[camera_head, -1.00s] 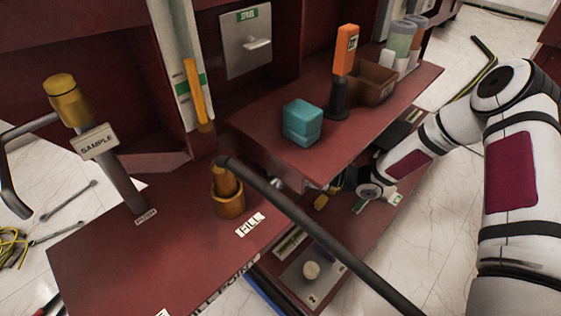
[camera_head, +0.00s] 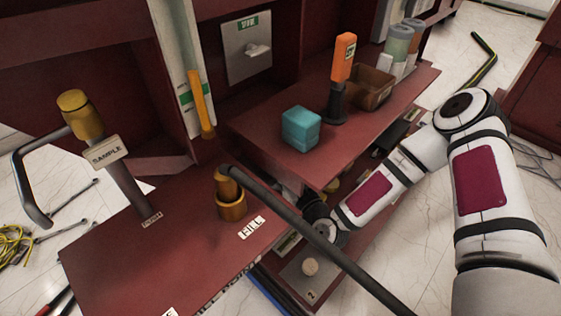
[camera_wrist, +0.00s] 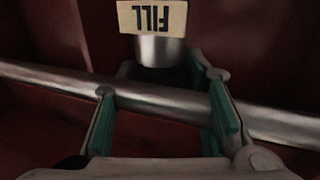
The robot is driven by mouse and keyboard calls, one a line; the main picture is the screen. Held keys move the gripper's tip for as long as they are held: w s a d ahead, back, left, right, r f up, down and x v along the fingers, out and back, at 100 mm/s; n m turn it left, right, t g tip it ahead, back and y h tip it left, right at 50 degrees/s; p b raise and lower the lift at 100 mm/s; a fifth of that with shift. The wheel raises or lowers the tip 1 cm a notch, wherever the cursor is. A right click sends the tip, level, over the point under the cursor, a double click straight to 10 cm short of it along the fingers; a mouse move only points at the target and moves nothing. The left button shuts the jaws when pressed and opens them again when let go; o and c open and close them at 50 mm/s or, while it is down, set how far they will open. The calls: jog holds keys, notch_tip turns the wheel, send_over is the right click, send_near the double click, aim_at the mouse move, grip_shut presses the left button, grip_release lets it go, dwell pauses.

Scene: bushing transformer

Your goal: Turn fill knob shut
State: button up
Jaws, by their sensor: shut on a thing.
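The knob looks like a short metal cylinder under an upside-down FILL tag (camera_wrist: 153,16). In the head view my gripper is hidden behind the dark hose and shelf edge. A FILL label (camera_head: 251,228) lies on the red deck beside a brass fitting (camera_head: 231,203).
A dark hose (camera_head: 290,228) crosses in front of my arm. The upper red shelf (camera_head: 255,120) holds a teal box (camera_head: 300,129), an orange-handled tool (camera_head: 343,62) and a brown bin (camera_head: 371,88). A grey metal bar (camera_wrist: 170,101) crosses the wrist view.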

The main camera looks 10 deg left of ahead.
jog(key=shift+m+t+h, duration=0.4)
jog(key=shift+m+h, duration=0.1)
jog(key=shift+h, duration=0.1)
jog(key=o, duration=1.2)
jog(key=shift+c, duration=0.2)
jog(key=v, duration=1.2)
